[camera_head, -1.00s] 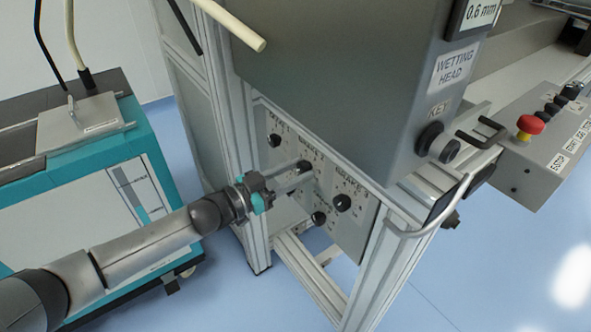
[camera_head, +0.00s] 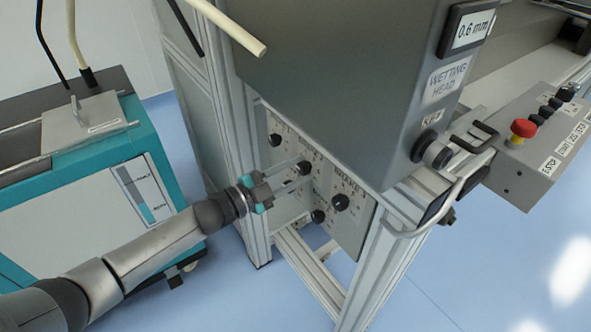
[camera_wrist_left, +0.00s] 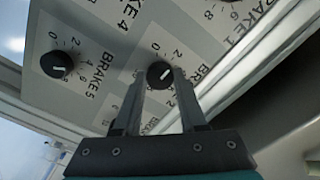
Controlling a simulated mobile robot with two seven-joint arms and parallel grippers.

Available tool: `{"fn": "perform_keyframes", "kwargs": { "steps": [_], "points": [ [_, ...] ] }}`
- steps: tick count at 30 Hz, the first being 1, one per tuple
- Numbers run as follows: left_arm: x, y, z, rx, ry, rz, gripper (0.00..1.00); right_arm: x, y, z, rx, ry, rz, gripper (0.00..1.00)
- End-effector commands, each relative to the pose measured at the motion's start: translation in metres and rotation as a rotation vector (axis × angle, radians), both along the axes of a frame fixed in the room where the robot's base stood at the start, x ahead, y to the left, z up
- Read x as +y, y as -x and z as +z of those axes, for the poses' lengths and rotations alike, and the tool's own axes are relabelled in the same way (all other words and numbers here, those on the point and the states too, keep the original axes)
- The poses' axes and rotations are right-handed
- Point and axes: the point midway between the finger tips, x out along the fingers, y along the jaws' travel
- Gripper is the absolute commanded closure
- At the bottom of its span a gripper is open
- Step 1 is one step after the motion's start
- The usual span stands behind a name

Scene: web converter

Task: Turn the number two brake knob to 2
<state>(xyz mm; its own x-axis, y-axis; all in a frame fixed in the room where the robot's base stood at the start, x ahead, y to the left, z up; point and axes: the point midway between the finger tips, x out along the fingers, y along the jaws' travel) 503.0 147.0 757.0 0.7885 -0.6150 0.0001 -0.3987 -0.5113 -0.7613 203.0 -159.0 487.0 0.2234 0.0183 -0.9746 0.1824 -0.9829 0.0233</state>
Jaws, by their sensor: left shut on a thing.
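The brake panel (camera_head: 352,238) has several black knobs and printed scales. My left gripper (camera_head: 303,174) reaches it from the left. Its two fingers are shut on the upper middle black knob (camera_head: 304,167), the number two brake knob by its place. In the left wrist view, the gripper (camera_wrist_left: 160,82) has a fingertip on each side of this knob (camera_wrist_left: 160,72). A short white mark shows on the knob's face. Numbers are printed around it, but its label is partly hidden by a finger, and the exact setting cannot be read. My right gripper is not in view.
Other knobs sit close by: one upper left (camera_head: 275,140), one to the right (camera_head: 340,202), one below (camera_head: 318,216). The brake 5 knob (camera_wrist_left: 56,64) shows in the wrist view. A grey box (camera_head: 350,80) overhangs the panel, and a metal frame post (camera_head: 372,268) stands right.

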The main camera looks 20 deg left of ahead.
Motion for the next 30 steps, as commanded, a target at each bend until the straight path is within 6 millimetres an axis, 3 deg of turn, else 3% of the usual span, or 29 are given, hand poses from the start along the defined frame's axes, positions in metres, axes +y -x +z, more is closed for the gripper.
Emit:
{"fn": "perform_keyframes", "kwargs": {
  "steps": [21,22,30],
  "points": [
    [0.0002,0.0005,-0.0012,-0.046,-0.063,-0.001,1.00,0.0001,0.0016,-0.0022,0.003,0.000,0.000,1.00],
    [0.0002,0.0005,-0.0012,-0.046,-0.063,-0.001,0.58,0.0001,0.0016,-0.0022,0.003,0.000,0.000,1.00],
    [0.0001,0.0003,-0.0006,-0.046,-0.062,0.000,0.29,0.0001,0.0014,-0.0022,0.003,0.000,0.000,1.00]
  ]
}}
